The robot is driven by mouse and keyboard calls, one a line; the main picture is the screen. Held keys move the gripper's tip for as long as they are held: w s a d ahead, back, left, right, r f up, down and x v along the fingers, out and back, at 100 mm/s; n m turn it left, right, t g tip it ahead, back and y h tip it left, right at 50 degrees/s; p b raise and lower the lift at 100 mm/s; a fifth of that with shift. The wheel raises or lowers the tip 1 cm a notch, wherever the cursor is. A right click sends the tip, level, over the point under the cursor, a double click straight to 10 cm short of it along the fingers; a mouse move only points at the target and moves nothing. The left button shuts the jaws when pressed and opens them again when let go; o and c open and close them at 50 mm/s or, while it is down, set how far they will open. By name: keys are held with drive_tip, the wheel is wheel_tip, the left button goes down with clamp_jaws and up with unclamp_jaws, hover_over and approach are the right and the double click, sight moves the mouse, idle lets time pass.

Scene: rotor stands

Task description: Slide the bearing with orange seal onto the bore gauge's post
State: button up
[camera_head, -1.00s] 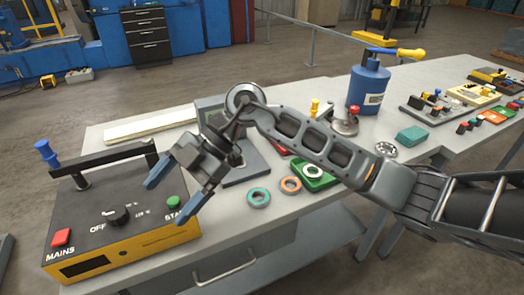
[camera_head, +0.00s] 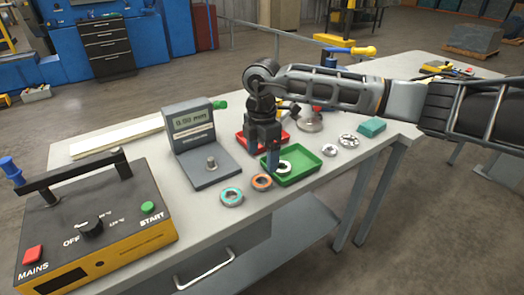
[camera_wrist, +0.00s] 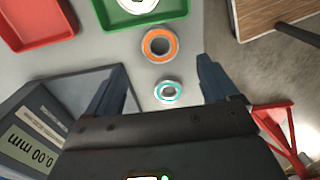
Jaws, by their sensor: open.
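The bearing with orange seal (camera_head: 262,182) lies flat on the bench, left of the green tray. In the wrist view the same orange bearing (camera_wrist: 160,45) lies ahead of my fingertips, near the middle. The bore gauge (camera_head: 193,135) stands on the bench with its display, grey base plate and a short, bare post (camera_head: 211,163). My gripper (camera_head: 273,165) hangs above the bench by the green tray, pointing down. In the wrist view my gripper (camera_wrist: 160,82) is open, its two blue fingers apart with nothing held. The gauge's display (camera_wrist: 25,150) shows at the lower left there.
A teal-sealed bearing (camera_head: 231,197) lies left of the orange one, near the bench's front edge. The green tray (camera_head: 306,176) holds a plain bearing, and a red tray (camera_head: 243,145) stands behind it. A heater box (camera_head: 95,230) fills the left end.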

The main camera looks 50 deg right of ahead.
sight(262, 175)
wheel_tip(262, 175, down, 8)
drive_tip(key=b, duration=0.4)
drive_tip(key=shift+b, duration=0.3)
drive_tip(key=shift+c, duration=0.5)
drive_tip(key=c, duration=0.8)
drive_tip(key=shift+w+r, duration=0.1)
